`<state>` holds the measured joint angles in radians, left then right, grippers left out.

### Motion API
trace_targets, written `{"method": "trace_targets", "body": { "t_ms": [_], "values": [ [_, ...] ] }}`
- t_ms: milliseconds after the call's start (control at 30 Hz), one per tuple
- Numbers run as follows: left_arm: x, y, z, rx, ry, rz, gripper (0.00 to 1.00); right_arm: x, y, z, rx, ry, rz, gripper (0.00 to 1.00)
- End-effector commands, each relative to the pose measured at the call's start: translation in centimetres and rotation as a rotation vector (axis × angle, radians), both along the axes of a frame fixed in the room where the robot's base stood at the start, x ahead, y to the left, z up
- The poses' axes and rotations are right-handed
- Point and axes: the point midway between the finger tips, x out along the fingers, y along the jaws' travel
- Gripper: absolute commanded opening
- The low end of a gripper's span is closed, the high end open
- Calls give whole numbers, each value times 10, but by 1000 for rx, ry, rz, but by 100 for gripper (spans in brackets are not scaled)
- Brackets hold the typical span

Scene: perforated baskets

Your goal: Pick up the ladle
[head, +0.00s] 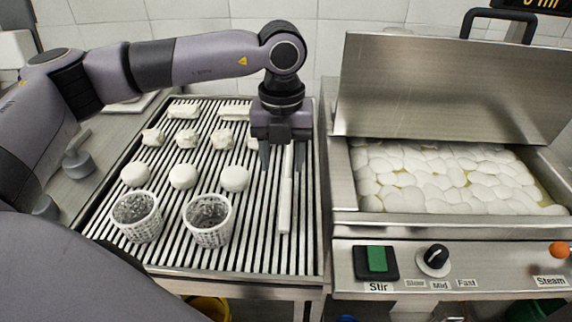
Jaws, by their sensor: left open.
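A long, pale, narrow piece (286,205) lies lengthwise on the right part of the slatted rack. It looks like the ladle's handle, but I cannot make out a bowl; its far end is hidden behind my left gripper. My left gripper (283,160) points down over the far part of this piece, with its fingers apart on either side of it. It is open and holds nothing. I cannot tell whether the fingers touch the piece. My right gripper is not in view.
The slatted rack (265,255) holds several pale round and lumpy items and two white perforated baskets (140,232) (212,236). On the right stands a steel cooker (345,222) with a raised lid (450,90) and pale pieces inside. Grey fittings (78,162) stand at left.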

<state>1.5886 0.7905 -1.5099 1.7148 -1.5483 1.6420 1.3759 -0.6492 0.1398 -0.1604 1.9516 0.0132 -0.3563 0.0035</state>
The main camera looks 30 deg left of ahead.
Motion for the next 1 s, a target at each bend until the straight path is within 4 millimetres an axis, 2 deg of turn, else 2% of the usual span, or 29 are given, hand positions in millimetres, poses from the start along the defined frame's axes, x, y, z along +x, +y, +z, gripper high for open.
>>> {"method": "trace_targets", "body": {
  "t_ms": [500, 800, 967, 1000],
  "values": [
    [3, -7, -64, 0, 1, 0, 51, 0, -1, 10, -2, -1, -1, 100],
    [3, -7, -69, -1, 0, -1, 51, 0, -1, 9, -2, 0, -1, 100],
    [3, -7, -69, 0, 0, -1, 0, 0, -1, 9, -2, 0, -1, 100],
    [3, -7, -69, 0, 1, -1, 0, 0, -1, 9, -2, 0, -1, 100]
  ]
}}
